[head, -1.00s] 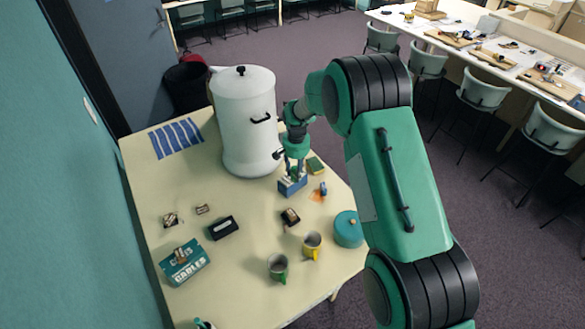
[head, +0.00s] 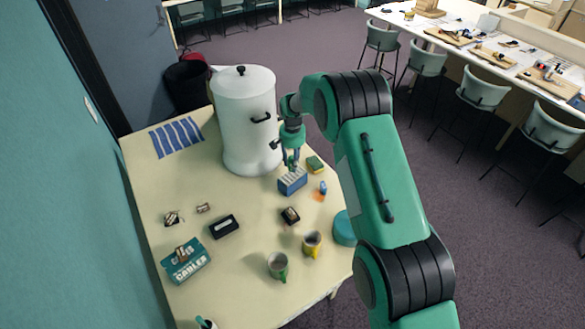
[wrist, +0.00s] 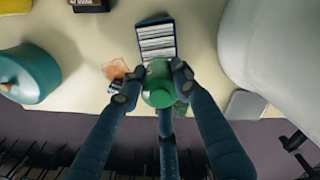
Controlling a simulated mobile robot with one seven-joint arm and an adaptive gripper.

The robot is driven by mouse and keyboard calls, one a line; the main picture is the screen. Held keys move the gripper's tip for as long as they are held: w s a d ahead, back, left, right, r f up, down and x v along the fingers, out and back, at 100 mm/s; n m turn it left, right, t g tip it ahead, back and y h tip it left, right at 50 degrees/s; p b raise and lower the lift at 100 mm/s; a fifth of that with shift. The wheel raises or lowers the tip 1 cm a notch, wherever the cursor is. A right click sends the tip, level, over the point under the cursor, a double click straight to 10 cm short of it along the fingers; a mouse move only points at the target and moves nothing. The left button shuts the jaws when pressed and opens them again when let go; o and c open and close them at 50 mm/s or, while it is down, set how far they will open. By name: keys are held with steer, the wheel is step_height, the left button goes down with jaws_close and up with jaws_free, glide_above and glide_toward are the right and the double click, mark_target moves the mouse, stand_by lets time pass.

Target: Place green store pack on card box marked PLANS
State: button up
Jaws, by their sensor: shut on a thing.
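My gripper (head: 291,160) is shut on the green store pack (wrist: 158,88), a rounded green body between the fingertips in the wrist view. In the head view the fingers mostly hide it. A blue card box (head: 292,182) with pale cards standing in it is on the table just in front of and below the gripper. In the wrist view the card box (wrist: 157,42) lies just beyond the pack. I cannot read its marking. Whether the pack touches the box, I cannot tell.
A large white urn (head: 245,120) stands close left of the gripper. A green and yellow block (head: 315,164) and a small blue item (head: 323,187) lie right of the box. Mugs (head: 278,265), a teal pot (head: 344,228) and a CABLES box (head: 186,262) stand nearer.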

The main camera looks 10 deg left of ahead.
mark_target(292, 157)
steer(key=shift+f+p, duration=0.5)
steer(key=shift+f, duration=1.25)
steer(key=shift+f, duration=0.2)
steer(key=o, duration=1.2)
steer(key=shift+r, duration=0.25)
step_height(292, 157, up, 12)
steer(key=shift+f+b, duration=0.1)
steer(key=shift+b, duration=1)
